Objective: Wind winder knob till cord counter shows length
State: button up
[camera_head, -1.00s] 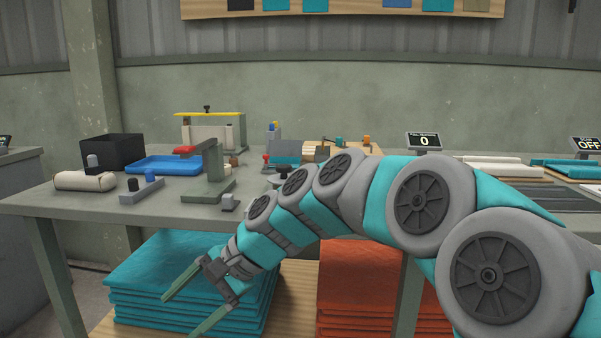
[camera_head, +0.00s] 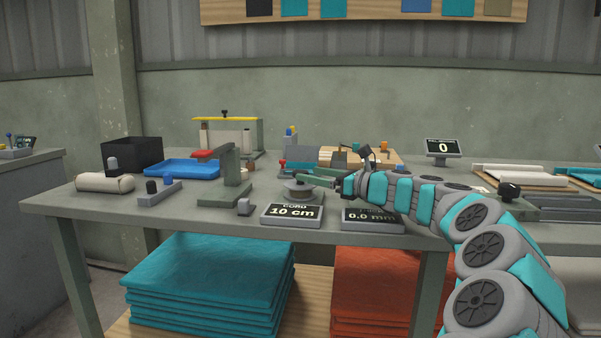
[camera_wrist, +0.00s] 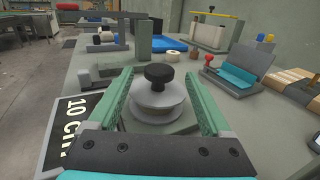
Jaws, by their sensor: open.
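The cord winder (camera_head: 298,190) is a grey flanged spool on the bench, behind the cord counter. In the wrist view the winder spool (camera_wrist: 158,105) carries a black knob (camera_wrist: 159,75) on top. The cord counter (camera_head: 292,214) is a tilted display reading "CORD 10 cm"; part of it shows in the wrist view (camera_wrist: 75,118). My gripper (camera_head: 318,178) reaches in from the right at the winder. In the wrist view my gripper (camera_wrist: 159,82) is open, its green fingers on either side of the spool and knob.
A second display (camera_head: 372,219) reading 0.0 mm stands right of the counter, below my arm. A grey press with a red handle (camera_head: 225,178) stands left of the winder. A blue tray (camera_head: 182,169) and black bin (camera_head: 132,154) lie farther left.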

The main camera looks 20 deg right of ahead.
aim_at(307, 173)
jog(key=shift+x, duration=2.25)
grip_shut()
